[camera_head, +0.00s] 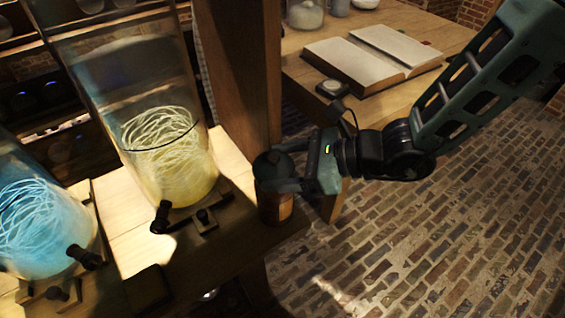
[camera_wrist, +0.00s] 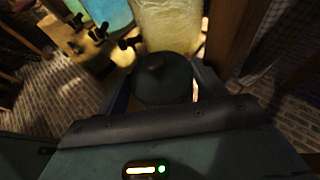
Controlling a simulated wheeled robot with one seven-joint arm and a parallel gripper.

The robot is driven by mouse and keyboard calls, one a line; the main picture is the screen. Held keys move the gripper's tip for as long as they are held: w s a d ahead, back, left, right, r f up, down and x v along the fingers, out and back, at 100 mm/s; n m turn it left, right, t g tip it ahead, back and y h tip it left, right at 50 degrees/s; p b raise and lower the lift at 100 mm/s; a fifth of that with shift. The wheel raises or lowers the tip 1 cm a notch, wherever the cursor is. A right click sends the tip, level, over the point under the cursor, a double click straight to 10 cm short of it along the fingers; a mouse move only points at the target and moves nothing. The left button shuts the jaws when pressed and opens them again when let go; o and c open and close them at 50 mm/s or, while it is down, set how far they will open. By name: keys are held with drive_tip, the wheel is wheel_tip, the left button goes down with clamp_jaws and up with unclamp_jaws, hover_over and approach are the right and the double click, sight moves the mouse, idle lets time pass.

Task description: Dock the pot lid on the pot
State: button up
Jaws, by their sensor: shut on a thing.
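The pot lid (camera_head: 271,163) is a dark dome with a small knob on top. It sits directly over the pot (camera_head: 275,207), a small brown jar with a paler label at the corner of the wooden bench. My gripper (camera_head: 284,174) reaches in from the right and is shut on the lid. In the wrist view the lid (camera_wrist: 163,84) lies between my two fingers, knob up, and hides the pot below. The lid looks about level and lined up with the pot. I cannot tell whether it rests fully on the rim.
A tall glass jar with yellow strands (camera_head: 170,155) stands left of the pot, its black tap in front. A blue jar (camera_head: 40,225) is farther left. A wooden post (camera_head: 245,75) rises behind the pot. A table with an open book (camera_head: 375,57) is behind; brick floor is right.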

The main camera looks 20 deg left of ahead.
drive_tip(key=shift+f, duration=0.15)
drive_tip(key=o, duration=0.7)
drive_tip(key=p+v, duration=0.4)
drive_tip(key=v, duration=0.7)
idle(0.6)
